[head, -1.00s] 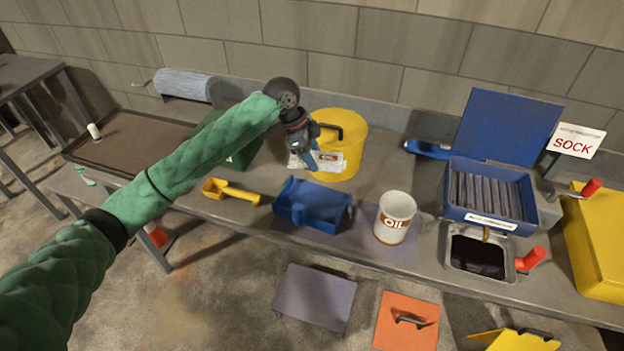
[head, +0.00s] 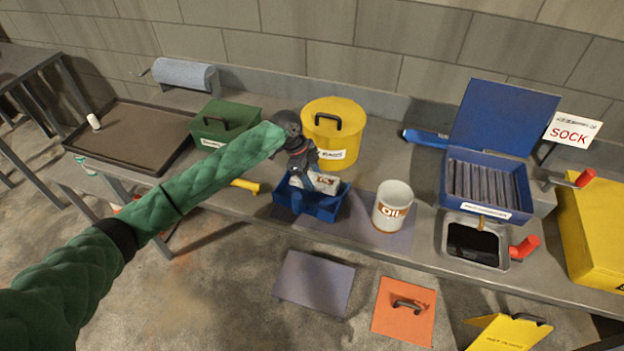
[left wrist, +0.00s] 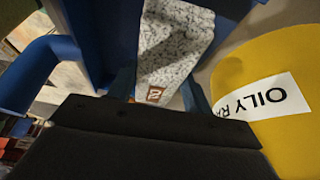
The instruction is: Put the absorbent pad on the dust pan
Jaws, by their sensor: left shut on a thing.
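The absorbent pad (head: 328,182) is pale, speckled grey-white, with a small brown label; it fills the top centre of the left wrist view (left wrist: 175,45). My left gripper (head: 312,183) is shut on it, with a finger at either side. The blue dust pan (head: 322,207) lies on the bench, and the pad is over its back part. It also shows behind the pad in the left wrist view (left wrist: 98,30). I cannot tell whether the pad touches the pan floor. My gripper hides part of both. My right gripper is not in view.
A yellow oily-rag bin (head: 334,130) stands close behind the pan. A white oil can (head: 393,206) stands to its right on a grey mat (head: 360,232). A yellow scoop (head: 246,185) lies left, partly behind my arm. A green box (head: 225,122) is at the back left.

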